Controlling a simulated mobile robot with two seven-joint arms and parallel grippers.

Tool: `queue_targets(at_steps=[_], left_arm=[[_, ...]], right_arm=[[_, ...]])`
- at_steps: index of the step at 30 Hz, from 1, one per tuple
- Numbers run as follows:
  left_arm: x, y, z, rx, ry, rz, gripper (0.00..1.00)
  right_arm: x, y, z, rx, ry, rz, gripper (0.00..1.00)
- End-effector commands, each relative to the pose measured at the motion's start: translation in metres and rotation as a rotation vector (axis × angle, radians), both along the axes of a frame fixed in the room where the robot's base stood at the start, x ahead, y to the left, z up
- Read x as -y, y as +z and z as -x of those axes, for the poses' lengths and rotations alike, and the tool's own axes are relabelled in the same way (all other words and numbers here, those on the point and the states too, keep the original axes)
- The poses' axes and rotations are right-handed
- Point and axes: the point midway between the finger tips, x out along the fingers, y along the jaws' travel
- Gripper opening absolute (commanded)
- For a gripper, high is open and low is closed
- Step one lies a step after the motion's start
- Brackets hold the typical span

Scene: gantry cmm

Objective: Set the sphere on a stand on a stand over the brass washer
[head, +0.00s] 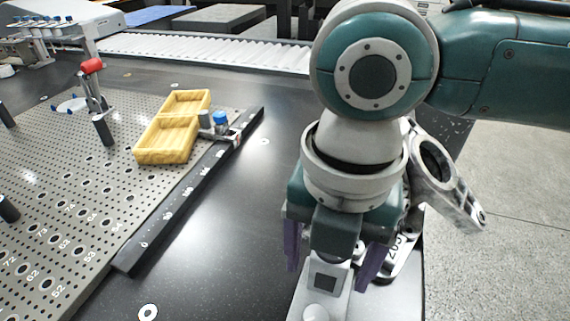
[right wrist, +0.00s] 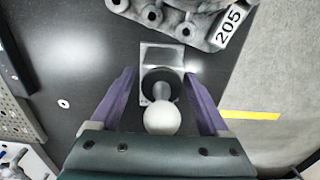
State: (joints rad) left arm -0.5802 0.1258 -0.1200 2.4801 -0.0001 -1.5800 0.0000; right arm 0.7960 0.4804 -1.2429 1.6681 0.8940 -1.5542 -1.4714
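A white sphere (right wrist: 162,117) shows in the right wrist view, with a short grey stem and a dark round base beyond it. This seems to be the sphere on its stand, over a grey plate (right wrist: 148,52). My right gripper (right wrist: 161,86) has its purple fingers wide apart on either side of the sphere, with gaps on both sides; nothing is gripped. My left gripper is out of view.
A grey casting marked 205 (right wrist: 190,22) lies just beyond the grey plate. The dark table between rail and right arm is mostly clear.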

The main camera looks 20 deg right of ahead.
Motion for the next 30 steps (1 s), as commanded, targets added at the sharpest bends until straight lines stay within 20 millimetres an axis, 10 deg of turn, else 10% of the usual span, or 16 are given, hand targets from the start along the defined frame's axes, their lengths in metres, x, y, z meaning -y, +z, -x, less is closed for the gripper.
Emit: queue_targets(at_steps=[11, 30], left_arm=[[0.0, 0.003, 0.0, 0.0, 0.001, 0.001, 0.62], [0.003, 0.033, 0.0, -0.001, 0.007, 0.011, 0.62]], right_arm=[[0.0, 0.007, 0.0, -0.001, 0.0, 0.001, 0.85], [0.0, 0.099, 0.0, 0.0, 0.001, 0.0, 0.85]])
